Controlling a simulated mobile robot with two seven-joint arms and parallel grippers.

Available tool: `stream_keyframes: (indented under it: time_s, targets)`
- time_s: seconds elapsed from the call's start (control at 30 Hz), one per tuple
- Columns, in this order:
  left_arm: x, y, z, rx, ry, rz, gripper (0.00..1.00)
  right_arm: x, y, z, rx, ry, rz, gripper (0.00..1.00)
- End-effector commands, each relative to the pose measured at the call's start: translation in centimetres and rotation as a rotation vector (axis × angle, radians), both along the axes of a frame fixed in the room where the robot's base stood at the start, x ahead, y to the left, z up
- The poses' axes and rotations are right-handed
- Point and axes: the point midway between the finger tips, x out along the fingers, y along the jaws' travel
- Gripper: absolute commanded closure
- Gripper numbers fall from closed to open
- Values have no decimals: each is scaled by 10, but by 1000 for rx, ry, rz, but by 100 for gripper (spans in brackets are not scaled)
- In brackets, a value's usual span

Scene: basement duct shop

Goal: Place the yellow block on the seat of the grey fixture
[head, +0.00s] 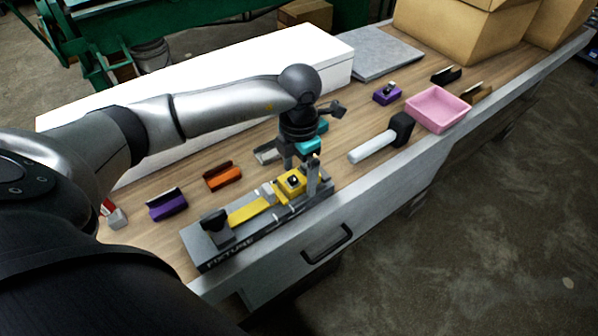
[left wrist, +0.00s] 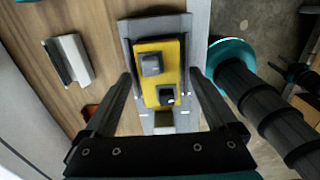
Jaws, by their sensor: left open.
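The grey fixture (head: 215,252), a long bed with "FIXTURE" lettered on its side, lies near the bench's front edge. A dark knob stands at its left end, and a yellow strip (head: 250,212) lies along its middle. The yellow block (head: 291,181) is at the fixture's right part. In the left wrist view the yellow block (left wrist: 155,96) carries two dark raised pieces and overlaps the grey bed; I cannot tell whether it is fully seated. My left gripper (head: 299,167) is open above it, with its fingers (left wrist: 160,77) to either side of the block.
An orange piece (head: 223,177) and a purple piece (head: 167,205) lie left of the gripper. A hammer (head: 375,143), a pink tray (head: 437,108) and a small purple holder (head: 387,94) lie to the right. A white box (head: 200,80) and cardboard boxes (head: 450,35) stand behind.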

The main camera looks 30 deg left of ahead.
Motion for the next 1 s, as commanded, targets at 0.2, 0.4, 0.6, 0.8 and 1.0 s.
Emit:
stream_keyframes:
  time_s: [0.2,0.4,0.6,0.8,1.0]
  targets:
    - [2,1,49,1,-9,-1,8,0,0,7,0,0,0,50]
    - [2,1,89,0,-7,1,8,0,0,12,0,-1,0,50]
    - [1,1,111,1,-4,1,8,0,0,13,0,-1,0,50]
    - [1,1,115,0,-2,1,8,0,0,14,0,-1,0,50]
    - [1,1,115,0,-2,1,8,0,0,14,0,-1,0,50]
